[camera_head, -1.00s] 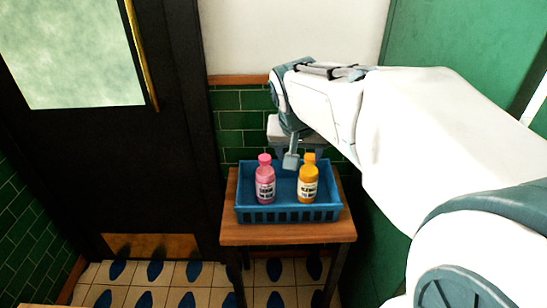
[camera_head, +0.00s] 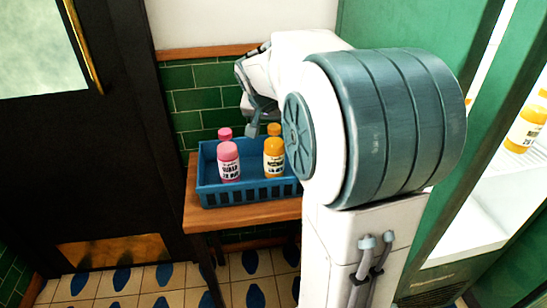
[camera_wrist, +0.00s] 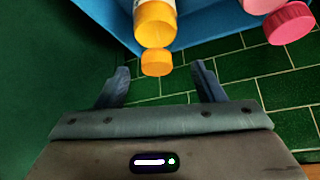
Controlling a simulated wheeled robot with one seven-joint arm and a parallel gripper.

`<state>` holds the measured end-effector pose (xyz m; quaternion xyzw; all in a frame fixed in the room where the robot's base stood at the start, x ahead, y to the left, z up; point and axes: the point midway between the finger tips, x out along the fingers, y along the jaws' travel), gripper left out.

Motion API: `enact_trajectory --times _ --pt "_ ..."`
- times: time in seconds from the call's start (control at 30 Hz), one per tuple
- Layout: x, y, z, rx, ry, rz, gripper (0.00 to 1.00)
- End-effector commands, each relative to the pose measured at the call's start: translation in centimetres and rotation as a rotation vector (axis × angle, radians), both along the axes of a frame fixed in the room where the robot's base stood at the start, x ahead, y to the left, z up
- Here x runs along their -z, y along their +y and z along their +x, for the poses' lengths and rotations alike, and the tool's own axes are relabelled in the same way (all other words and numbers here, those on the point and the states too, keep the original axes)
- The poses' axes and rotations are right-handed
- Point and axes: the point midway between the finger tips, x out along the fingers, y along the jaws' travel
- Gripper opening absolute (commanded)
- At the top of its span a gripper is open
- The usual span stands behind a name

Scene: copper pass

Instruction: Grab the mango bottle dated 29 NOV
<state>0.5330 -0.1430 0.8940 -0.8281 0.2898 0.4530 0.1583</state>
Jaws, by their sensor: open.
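An orange bottle (camera_head: 273,158) with an orange cap stands upright in the blue crate (camera_head: 248,193); its white label is too small to read. A pink bottle (camera_head: 229,162) stands to its left in the same crate. My gripper (camera_head: 254,127) is behind the bottles, at the crate's far side, partly hidden by my arm. In the wrist view my gripper (camera_wrist: 160,85) is open and empty. The orange bottle (camera_wrist: 155,25) lies ahead, its cap pointing toward the gap between the fingers. The pink bottle (camera_wrist: 288,22) is off to the right.
The crate sits on a small wooden table (camera_head: 205,218) against a green tiled wall (camera_head: 195,100). A dark door (camera_head: 100,150) is at the left. At the right, an open white cabinet holds another orange bottle (camera_head: 527,125). My arm hides the table's right part.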

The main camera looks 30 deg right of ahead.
Motion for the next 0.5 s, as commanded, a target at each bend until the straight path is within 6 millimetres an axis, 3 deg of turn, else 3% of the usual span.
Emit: enact_trajectory --times 0.17,0.5 --pt "0.8 -0.4 0.3 0.001 0.0 0.0 0.62" --pt "4.7 -2.0 1.9 0.001 0.001 0.0 0.62"
